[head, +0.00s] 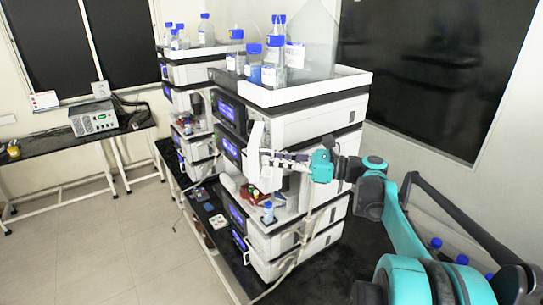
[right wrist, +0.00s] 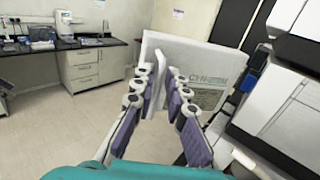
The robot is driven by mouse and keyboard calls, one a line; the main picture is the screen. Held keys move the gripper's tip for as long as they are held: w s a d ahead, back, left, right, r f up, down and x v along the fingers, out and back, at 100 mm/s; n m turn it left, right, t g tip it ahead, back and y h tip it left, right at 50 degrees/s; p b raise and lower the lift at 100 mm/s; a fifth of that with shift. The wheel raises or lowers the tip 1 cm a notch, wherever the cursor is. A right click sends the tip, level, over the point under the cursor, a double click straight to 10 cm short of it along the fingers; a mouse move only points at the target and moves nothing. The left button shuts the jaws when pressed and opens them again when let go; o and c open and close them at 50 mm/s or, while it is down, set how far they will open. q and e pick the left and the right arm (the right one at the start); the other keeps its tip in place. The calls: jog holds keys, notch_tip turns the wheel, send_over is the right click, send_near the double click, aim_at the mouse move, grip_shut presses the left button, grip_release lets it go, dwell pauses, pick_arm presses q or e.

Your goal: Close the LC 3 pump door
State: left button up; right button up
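A white pump door (head: 255,151) stands swung out from the front of the nearer instrument stack (head: 300,131) in the head view. No stack label is readable, so I cannot tell which is LC 3. In the right wrist view the door is a pale panel (right wrist: 208,72) with blurred print, just beyond the fingers. My right gripper (head: 268,157) is at the door's right side in the head view. In the right wrist view its two fingers (right wrist: 162,78) are apart, with a white strip of the door showing between them; firm contact is unclear. My left gripper is not in view.
Blue-capped bottles (head: 273,62) stand in the white tray (head: 309,89) atop the nearer stack. A second stack (head: 181,98) stands behind it to the left. A small blue-capped bottle (head: 268,212) stands low on the nearer stack. The floor (head: 90,235) at left is clear.

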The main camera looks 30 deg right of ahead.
jog(key=shift+w+a, duration=0.1)
jog(key=shift+a, duration=0.1)
jog(key=shift+c, duration=0.3)
grip_shut()
jog(key=shift+a, duration=0.1)
